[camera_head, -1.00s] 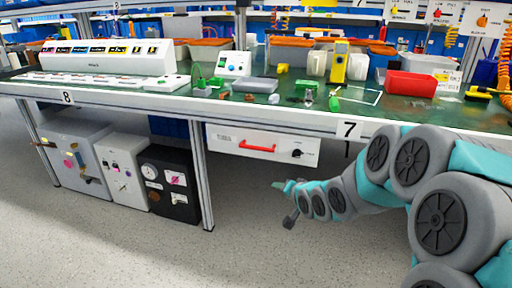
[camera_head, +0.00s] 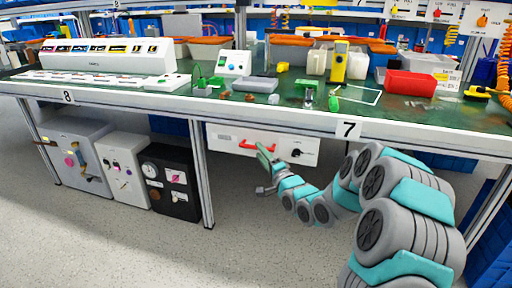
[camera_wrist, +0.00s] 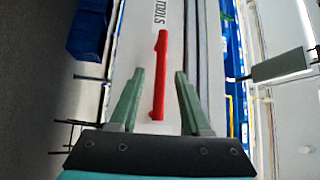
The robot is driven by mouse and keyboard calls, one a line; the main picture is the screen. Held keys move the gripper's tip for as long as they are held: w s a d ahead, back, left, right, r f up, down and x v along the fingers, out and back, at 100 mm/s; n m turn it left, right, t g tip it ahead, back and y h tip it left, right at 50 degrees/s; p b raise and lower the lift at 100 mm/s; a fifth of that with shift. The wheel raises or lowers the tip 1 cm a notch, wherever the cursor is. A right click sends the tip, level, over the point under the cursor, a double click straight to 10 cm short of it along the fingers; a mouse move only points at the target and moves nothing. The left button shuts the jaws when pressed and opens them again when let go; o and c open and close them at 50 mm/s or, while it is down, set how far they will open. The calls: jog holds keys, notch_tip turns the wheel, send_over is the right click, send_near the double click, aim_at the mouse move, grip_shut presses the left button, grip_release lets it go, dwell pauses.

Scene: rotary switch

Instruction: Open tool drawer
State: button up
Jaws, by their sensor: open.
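The white tool drawer (camera_head: 225,134) hangs under the workbench, left of the label 7, and appears shut. Its red handle (camera_head: 248,145) is a horizontal bar on the front, partly covered by my gripper in the head view. A black rotary knob (camera_head: 296,153) sits on the right of the drawer front. My gripper (camera_head: 262,150) is in front of the handle. In the wrist view my gripper (camera_wrist: 160,75) is open, and the red handle (camera_wrist: 161,70) shows lengthwise between the two green fingers. The drawer front (camera_wrist: 138,58) bears the word TOOLS. I cannot tell whether the fingers touch the handle.
The workbench edge (camera_head: 280,118) runs above the drawer. A table leg (camera_head: 202,175) stands left of the drawer, with a black box (camera_head: 170,183) and white boxes beyond it. The floor (camera_head: 240,245) in front is clear.

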jog(key=shift+x, duration=1.9)
grip_shut()
